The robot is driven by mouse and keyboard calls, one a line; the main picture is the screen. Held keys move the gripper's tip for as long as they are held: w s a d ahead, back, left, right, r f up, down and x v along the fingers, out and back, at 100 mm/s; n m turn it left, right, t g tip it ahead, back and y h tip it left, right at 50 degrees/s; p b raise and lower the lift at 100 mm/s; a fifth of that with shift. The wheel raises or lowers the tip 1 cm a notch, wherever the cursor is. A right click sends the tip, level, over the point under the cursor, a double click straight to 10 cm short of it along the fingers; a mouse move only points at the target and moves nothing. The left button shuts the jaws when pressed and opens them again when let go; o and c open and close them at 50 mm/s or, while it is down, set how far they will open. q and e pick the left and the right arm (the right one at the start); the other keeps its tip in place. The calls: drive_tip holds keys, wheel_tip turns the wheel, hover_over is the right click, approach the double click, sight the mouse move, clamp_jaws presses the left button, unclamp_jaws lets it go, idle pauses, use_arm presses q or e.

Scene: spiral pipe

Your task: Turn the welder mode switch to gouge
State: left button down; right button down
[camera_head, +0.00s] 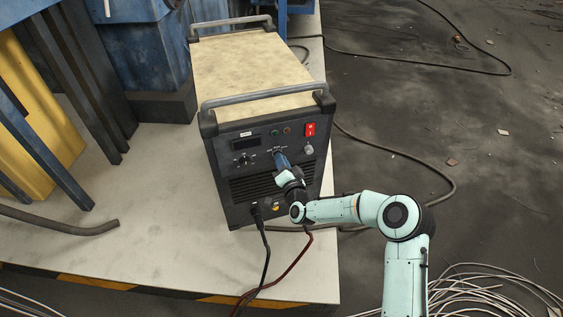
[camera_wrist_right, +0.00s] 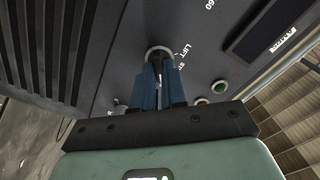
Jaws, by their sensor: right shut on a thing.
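The welder (camera_head: 252,68) is a dark box with a pale beige top, standing on a light platform with its front panel facing me. My right gripper (camera_head: 279,155) reaches the middle of that panel. In the right wrist view its blue fingers (camera_wrist_right: 157,88) are shut on the mode switch (camera_wrist_right: 158,51), a round knob with a light rim. The fingers cover most of the knob, so its pointer setting cannot be read. Printing beside the knob includes "LIFT"; I cannot make out a gouge label. My left gripper is not in view.
Another dial (camera_head: 243,160), a red switch (camera_head: 310,129) and a dark display (camera_head: 245,144) share the panel. Cables (camera_head: 265,262) hang from its lower front. Blue and yellow steelwork (camera_head: 27,128) stands at left. Coiled wire (camera_head: 480,290) lies at lower right.

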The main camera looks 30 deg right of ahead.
idle(0.4)
drive_tip(key=c, duration=1.2)
unclamp_jaws()
drive_tip(key=shift+s, duration=0.1)
